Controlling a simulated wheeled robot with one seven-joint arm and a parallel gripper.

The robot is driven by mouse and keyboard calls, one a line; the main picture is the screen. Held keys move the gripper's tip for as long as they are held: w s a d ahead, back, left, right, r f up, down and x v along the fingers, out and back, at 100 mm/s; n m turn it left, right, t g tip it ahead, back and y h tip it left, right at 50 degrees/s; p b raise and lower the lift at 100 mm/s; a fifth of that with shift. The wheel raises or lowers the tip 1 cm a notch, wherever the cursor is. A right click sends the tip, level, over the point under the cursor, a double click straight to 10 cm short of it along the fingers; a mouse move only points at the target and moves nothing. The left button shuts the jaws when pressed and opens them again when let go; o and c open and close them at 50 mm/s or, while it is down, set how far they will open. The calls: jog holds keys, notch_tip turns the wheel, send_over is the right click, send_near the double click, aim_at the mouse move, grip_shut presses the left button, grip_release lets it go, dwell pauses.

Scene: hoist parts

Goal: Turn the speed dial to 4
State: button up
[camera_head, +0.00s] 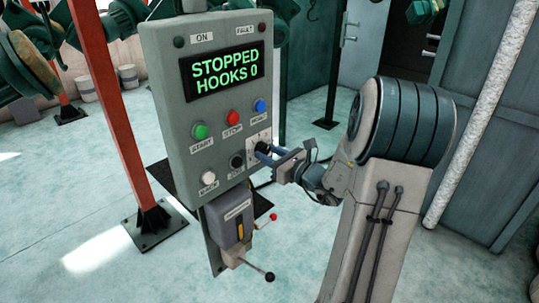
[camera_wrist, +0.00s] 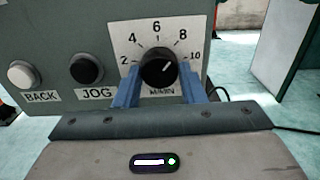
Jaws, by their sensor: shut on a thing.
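The speed dial (camera_wrist: 158,66) is a round black knob on a white scale plate (camera_wrist: 134,50) numbered 2 to 10. Its white mark points up and to the right, towards the 8-to-10 side; the exact value is hard to read. My gripper (camera_wrist: 159,75) has its two blue fingers on the left and right sides of the knob, shut on it. In the head view, my gripper (camera_head: 266,153) reaches the plate from the right and partly hides the dial. The grey control panel (camera_head: 160,100) has a display reading "STOPPED HOOKS 0" (camera_head: 222,77).
The black JOG button (camera_wrist: 86,68) and white BACK button (camera_wrist: 22,74) sit left of the dial. Green START (camera_head: 200,131), red STOP (camera_head: 232,117) and blue (camera_head: 260,105) buttons are above. A lever box (camera_head: 232,222) hangs below. A red post (camera_head: 100,100) stands left.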

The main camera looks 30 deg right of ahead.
jog(key=shift+f+b, duration=0.15)
jog(key=shift+b, duration=0.15)
jog(key=n+b, duration=1.3)
jog(key=b, duration=1.2)
jog(key=shift+d+f+n, duration=0.1)
jog(key=shift+f+n, duration=0.05)
jog(key=shift+n, duration=0.25)
jog(key=n+b, duration=0.1)
jog(key=b, duration=0.1)
jog(key=shift+r+n+b, duration=0.25)
jog(key=shift+n+b, duration=0.15)
jog(key=shift+r, duration=0.1)
jog(key=o, duration=1)
